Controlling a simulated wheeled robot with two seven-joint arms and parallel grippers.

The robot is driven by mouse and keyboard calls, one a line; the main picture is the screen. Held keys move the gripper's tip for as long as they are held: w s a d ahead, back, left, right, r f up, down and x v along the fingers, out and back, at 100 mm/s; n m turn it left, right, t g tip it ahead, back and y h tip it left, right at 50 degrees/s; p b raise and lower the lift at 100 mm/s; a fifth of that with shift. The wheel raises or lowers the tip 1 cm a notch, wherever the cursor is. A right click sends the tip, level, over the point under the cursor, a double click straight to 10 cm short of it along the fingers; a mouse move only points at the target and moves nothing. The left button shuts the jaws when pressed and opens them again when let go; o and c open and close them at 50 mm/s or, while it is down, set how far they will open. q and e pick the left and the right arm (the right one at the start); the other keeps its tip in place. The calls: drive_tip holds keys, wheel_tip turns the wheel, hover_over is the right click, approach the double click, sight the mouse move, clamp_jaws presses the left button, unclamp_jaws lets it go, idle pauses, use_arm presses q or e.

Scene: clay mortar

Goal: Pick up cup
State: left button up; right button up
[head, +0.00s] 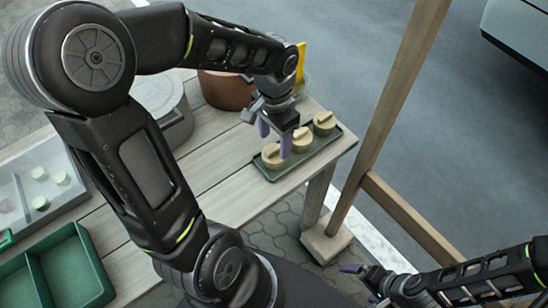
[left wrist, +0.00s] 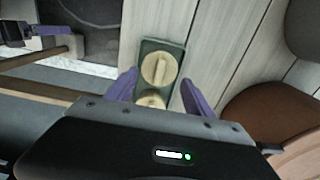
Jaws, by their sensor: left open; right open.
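Several round beige pieces, each with a raised bar across its top, sit in a row on a green tray (head: 265,172) at the table's right corner. They are a near one (head: 271,157), a middle one (head: 301,140) and a far one (head: 324,123). I cannot tell for certain which is the cup. My left gripper (head: 274,140) is open, fingers pointing down over the near end of the tray. In the left wrist view, one beige piece (left wrist: 158,69) shows between and beyond the fingers; another (left wrist: 151,98) is partly hidden by my gripper. My right gripper (head: 361,283) is open and empty, off the table.
A brown pot (head: 226,90) and a grey round container (head: 165,108) stand behind my left arm. A green compartment box (head: 75,272) and a pale tray (head: 22,209) with small pieces lie at left. A wooden post (head: 393,95) rises just right of the table.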

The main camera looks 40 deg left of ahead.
sight(274, 149)
use_arm(q)
wheel_tip(274, 149, down, 5)
drive_tip(key=shift+s+r, duration=0.15)
drive_tip(key=shift+c, duration=0.4)
drive_tip(key=c, duration=0.9)
